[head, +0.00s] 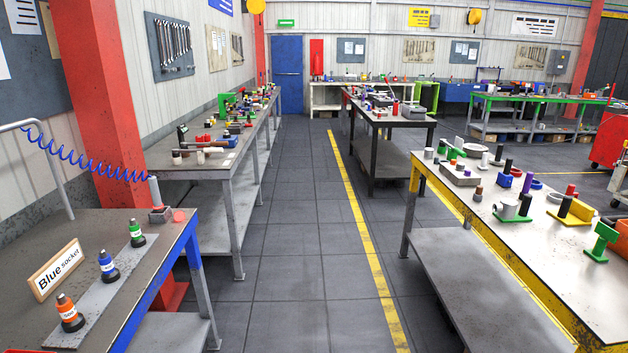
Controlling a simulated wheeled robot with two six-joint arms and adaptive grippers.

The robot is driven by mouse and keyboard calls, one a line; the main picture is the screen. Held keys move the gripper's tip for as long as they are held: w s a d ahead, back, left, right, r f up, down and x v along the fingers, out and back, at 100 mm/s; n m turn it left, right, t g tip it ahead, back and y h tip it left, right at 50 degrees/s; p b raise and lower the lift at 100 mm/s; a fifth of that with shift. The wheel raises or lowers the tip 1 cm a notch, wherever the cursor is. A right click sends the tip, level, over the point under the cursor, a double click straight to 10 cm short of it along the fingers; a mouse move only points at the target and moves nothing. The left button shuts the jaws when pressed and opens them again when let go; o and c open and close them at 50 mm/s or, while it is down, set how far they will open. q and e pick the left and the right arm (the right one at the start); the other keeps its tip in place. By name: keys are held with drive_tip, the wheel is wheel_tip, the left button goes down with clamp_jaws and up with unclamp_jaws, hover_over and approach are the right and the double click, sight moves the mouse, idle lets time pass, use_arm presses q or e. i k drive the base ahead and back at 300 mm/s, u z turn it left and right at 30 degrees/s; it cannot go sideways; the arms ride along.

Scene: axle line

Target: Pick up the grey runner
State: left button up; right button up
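A long flat grey strip (91,299), which looks like the grey runner, lies on the bench (150,283) at the near left in the head view. Three dark sockets with coloured bands stand upright on it in a row: an orange one (68,314) at the near end, a blue one (108,267) in the middle and a green one (136,233) at the far end. They hide parts of the strip. Neither of my grippers shows in the head view.
A "Blue socket" sign (56,269) stands left of the strip. A grey-based fixture (159,214) and a red disc (179,216) sit at the bench's far corner. Open floor (290,270) runs between this bench and the right bench (560,262), which holds many coloured parts.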

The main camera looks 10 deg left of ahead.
sight(158, 206)
drive_tip(key=u, duration=0.25)
drive_tip(key=i, duration=1.95)
drive_tip(key=u, duration=0.45)
